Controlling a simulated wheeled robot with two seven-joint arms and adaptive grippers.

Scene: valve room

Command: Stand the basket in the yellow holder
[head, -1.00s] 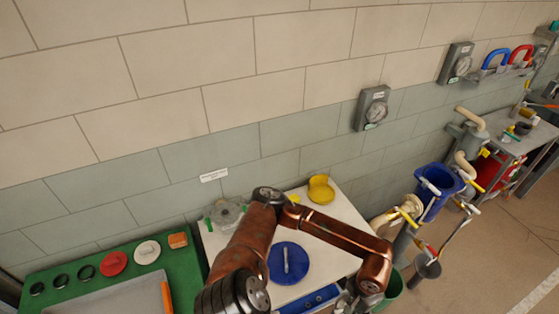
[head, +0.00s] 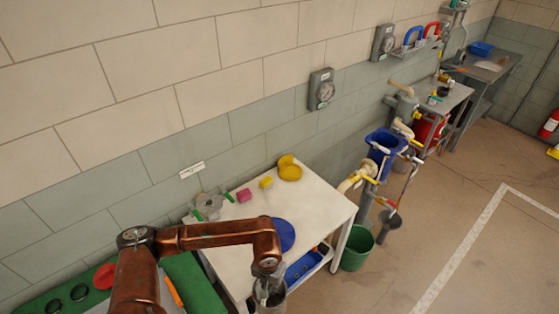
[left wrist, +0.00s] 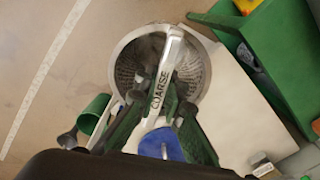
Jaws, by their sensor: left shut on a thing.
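The basket (left wrist: 140,62) is a round metal mesh strainer with a flat grey handle marked COARSE. It fills the upper middle of the left wrist view, and a small part of it shows at the bottom edge of the head view (head: 272,301). My left gripper (left wrist: 162,100) is shut on the basket's handle and holds it near the table's front edge. In the head view the gripper (head: 268,287) is small and partly cut off. A yellow round holder (head: 290,172) with a raised back stands on the white table's far side, apart from the basket. My right gripper is not in view.
A green bench (head: 192,285) is at left. Pipes stand further right.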

